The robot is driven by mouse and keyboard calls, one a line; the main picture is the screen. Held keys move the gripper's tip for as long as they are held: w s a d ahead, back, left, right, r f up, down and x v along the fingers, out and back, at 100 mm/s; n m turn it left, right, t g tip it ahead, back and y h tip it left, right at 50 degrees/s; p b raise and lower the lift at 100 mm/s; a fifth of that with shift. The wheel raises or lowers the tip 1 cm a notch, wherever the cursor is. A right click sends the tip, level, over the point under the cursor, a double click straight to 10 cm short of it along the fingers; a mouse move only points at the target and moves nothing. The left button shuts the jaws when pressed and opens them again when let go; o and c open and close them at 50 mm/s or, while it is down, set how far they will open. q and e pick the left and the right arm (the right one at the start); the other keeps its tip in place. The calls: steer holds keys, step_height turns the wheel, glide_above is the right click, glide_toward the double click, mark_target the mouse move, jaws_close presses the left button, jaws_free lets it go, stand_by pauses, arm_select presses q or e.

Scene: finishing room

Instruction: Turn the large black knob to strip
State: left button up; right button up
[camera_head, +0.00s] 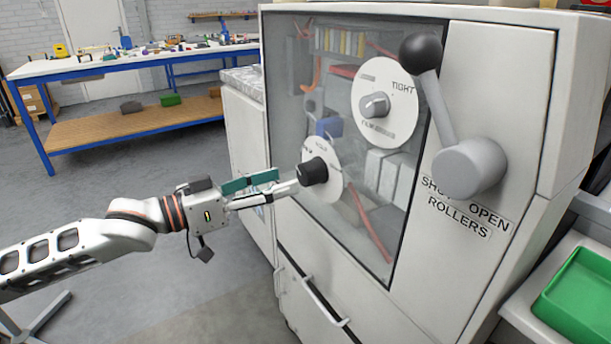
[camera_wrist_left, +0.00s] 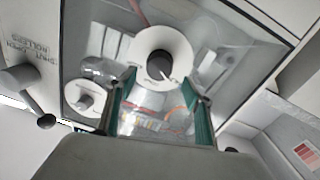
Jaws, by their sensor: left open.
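The large black knob (camera_head: 313,171) sits on a round white dial (camera_head: 329,160) on the clear front panel of the machine. Small lettering on the dial is too blurred to read in full. In the left wrist view the knob (camera_wrist_left: 159,65) lies ahead, beyond the fingertips, with a white pointer line at its lower right. My left gripper (camera_head: 283,183) is just left of the knob in the head view. In the wrist view its green-sided fingers (camera_wrist_left: 160,100) are apart with nothing between them. I cannot tell whether a fingertip touches the knob. My right gripper is out of view.
Above right is a grey knob (camera_head: 375,105) on a dial marked TIGHT. A grey lever (camera_head: 468,168) with a black ball sticks out over the OPEN ROLLERS label. A drawer handle (camera_head: 312,297) lies below. A green bin (camera_head: 581,298) stands at right. The floor at left is mostly clear.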

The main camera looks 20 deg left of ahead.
mark_target(301, 175)
arm_select(q)
steer(key=shift+b+x, duration=0.45)
steer(key=shift+x, duration=2.7)
steer(key=c, duration=1.1)
